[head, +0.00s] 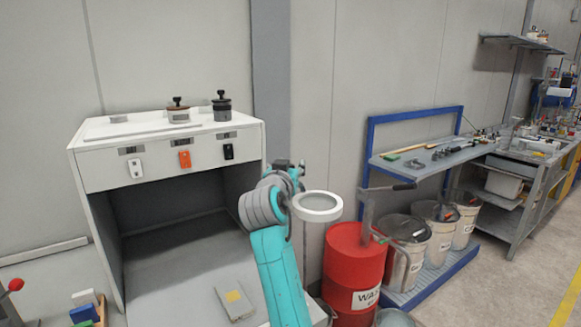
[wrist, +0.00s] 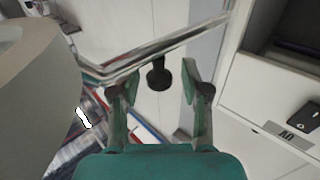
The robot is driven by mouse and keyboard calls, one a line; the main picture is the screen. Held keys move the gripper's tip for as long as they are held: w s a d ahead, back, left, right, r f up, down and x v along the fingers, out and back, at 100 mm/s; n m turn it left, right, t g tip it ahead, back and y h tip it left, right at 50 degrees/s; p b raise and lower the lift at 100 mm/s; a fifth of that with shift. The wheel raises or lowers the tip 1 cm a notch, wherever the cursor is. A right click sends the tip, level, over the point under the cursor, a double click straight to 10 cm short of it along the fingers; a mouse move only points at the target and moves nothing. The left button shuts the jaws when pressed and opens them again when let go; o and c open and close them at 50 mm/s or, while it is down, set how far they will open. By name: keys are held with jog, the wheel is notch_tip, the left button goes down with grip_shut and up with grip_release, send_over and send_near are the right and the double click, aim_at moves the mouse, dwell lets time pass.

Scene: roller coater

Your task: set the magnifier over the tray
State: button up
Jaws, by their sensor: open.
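The magnifier (head: 318,215) is a round white ring-shaped head, seen in the head view beside my gripper, to the right of the white cabinet. In the wrist view its big grey head (wrist: 35,88) fills the left edge, and a shiny metal arm (wrist: 170,50) runs across the top. A black knob (wrist: 158,76) hangs from that arm between my fingers. My gripper (wrist: 157,84) is open around the knob, with gaps visible on both sides. In the head view my gripper (head: 290,172) is partly hidden by my wrist. A flat grey piece with a yellow square (head: 236,304) lies on the bench, possibly the tray.
The white cabinet (head: 110,165) with several coloured switches stands left, with pots on top. The floor farther right is clear.

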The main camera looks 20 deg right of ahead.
grip_shut()
